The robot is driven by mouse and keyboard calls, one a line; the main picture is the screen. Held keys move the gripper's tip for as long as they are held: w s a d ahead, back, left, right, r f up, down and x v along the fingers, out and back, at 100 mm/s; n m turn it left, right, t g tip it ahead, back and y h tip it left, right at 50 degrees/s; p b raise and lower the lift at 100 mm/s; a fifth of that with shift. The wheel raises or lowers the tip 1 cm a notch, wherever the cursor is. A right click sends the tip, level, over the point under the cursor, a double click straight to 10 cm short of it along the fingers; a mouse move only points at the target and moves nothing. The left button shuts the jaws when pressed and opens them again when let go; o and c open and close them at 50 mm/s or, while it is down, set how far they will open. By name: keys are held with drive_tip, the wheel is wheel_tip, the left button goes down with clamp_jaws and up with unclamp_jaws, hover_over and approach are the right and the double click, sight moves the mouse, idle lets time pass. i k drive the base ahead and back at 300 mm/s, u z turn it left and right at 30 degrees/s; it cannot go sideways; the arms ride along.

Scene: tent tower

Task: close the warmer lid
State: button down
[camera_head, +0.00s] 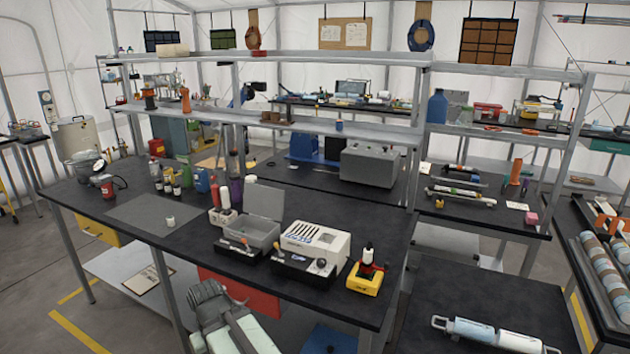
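The warmer appears to be a grey open-topped box (250,235) on a black base, near the front edge of the black bench. Its flat grey lid (263,202) stands raised, nearly upright, at the back of the box. My gripper (207,292) seems to be the dark grey end of my pale arm at the bottom of the view, below and in front of the bench edge. It is apart from the lid. Its fingers are too unclear to tell whether they are open or shut.
A white slotted unit (315,240) on a black base stands right of the warmer, with a yellow stand (366,278) beyond it. Several bottles (228,195) stand close behind and left. A grey mat (155,215) with a small white cup (170,222) lies farther left.

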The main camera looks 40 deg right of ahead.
sight(266, 203)
drive_tip(key=z, duration=0.2)
drive_tip(key=i, duration=1)
drive_tip(key=u, duration=0.1)
